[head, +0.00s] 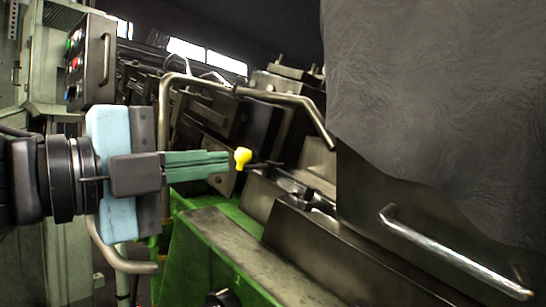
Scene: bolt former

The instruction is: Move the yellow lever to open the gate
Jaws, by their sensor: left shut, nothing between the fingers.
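The yellow lever knob (242,158) shows in the middle of the head view. A thin dark rod runs to the right from it, toward the machine. My left gripper (228,166) comes in from the left with its green fingers shut and nothing between them. Its fingertips are right beside the knob in the picture, just left of it; I cannot tell whether they touch. The gate is not clearly identifiable; a dark panel with a metal handle (455,257) stands at the right. My right gripper is not in view.
A bent metal rail (200,83) rises behind my left gripper. A control box (90,58) with buttons stands at the upper left. The green machine bed (205,245) lies below the gripper. A large grey sheet-like surface (430,100) fills the upper right.

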